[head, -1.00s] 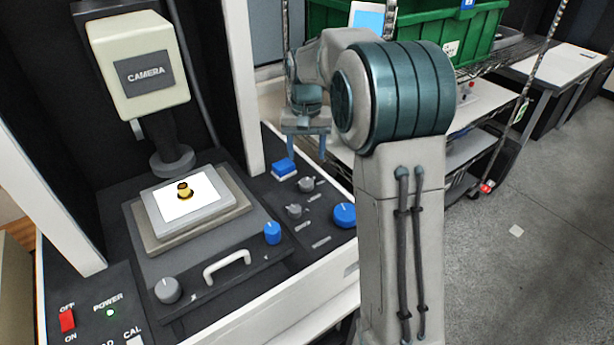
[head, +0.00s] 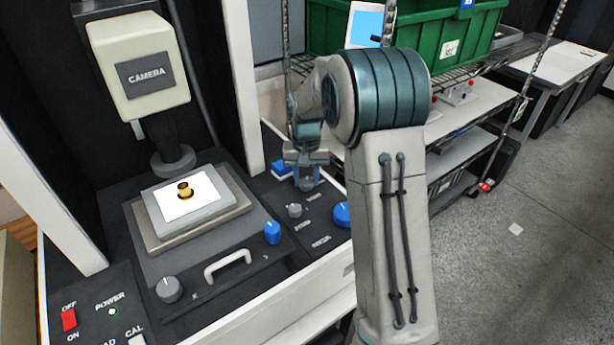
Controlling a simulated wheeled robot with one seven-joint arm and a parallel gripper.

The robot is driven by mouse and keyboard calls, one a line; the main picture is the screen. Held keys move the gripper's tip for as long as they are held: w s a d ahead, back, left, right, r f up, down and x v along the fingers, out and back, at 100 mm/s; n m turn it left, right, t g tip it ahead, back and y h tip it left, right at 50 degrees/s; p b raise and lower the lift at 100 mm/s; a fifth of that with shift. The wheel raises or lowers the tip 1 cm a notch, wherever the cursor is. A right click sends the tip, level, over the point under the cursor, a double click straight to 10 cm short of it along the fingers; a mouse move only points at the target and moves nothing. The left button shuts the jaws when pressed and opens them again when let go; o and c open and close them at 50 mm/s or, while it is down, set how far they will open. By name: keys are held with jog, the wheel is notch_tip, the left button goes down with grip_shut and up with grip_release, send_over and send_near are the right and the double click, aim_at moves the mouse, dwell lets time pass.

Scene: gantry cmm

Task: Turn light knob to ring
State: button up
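On the right control panel, a small grey knob (head: 307,185) shows at my fingertips; its label is too small to read. A second grey knob (head: 294,210) sits just below and left of it. I cannot tell from the labels which is the light knob. My gripper (head: 308,180) points down over the upper grey knob, with a finger on either side of it. The fingers look apart, and contact with the knob cannot be made out.
A blue button (head: 282,168) lies close left of my gripper. A large blue knob (head: 342,214) is partly hidden by my arm. The stage (head: 195,215) holds a brass part (head: 185,191) under the camera head (head: 140,65). A white frame post (head: 243,90) stands left of the gripper.

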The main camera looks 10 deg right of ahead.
jog(key=shift+c, duration=0.9)
jog(key=shift+m, duration=0.3)
jog(key=m, duration=0.4)
jog(key=shift+b, duration=0.35)
jog(key=shift+m, duration=2.1)
jog(key=o, duration=1)
